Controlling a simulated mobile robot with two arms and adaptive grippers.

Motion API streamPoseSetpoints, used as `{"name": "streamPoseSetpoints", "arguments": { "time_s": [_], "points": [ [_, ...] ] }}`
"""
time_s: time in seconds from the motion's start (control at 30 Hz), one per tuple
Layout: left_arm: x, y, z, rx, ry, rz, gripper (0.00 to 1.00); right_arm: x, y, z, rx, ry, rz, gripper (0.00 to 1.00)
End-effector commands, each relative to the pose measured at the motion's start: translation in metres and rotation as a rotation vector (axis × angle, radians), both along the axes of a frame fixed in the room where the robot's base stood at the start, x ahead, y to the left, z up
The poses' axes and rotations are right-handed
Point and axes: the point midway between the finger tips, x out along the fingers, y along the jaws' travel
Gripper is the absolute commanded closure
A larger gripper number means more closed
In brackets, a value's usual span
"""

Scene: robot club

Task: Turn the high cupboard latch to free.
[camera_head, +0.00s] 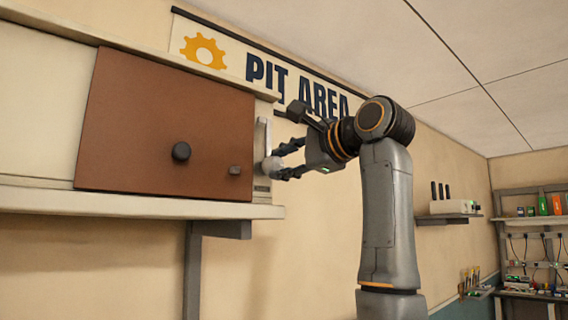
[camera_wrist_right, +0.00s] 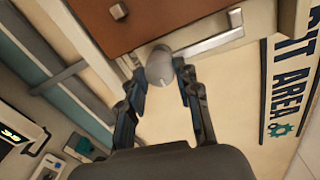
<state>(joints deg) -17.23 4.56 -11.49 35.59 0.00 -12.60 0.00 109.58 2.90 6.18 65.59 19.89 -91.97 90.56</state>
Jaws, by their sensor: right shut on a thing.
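The high cupboard has a brown door (camera_head: 150,120) that sits flush in its pale frame. At the door's right edge is the latch, with a round grey knob (camera_head: 271,166) and a pale upright bar (camera_head: 262,136) above it. In the right wrist view the knob (camera_wrist_right: 160,67) sits between the fingertips, and the bar (camera_wrist_right: 213,44) runs off to the right. My right gripper (camera_head: 283,160) is shut on the knob from the right side. The fingers partly hide the knob in the head view. My left gripper is not in view.
A pale ledge (camera_head: 130,206) runs under the door. A "PIT AREA" sign (camera_head: 265,70) is on the wall behind my right gripper. Shelves (camera_head: 530,240) stand far right.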

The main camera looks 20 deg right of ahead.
Motion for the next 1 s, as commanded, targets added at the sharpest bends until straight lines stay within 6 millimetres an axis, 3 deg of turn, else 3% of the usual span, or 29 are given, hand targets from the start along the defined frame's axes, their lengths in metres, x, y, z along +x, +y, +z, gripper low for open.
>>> {"name": "streamPoseSetpoints", "arguments": {
  "time_s": [0.53,0.57,0.63,1.0],
  "points": [
    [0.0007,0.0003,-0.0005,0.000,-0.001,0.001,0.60,0.0002,-0.0007,-0.0001,0.024,0.008,-0.001,1.00],
    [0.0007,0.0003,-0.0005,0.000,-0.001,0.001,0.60,0.0002,-0.0007,-0.0001,0.024,0.008,-0.001,0.61],
    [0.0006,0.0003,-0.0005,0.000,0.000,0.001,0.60,0.0002,-0.0007,-0.0001,0.023,0.008,-0.001,0.47],
    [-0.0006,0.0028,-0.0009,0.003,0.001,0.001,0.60,-0.0027,-0.0017,0.0005,0.021,0.006,-0.001,0.44]
  ]
}}
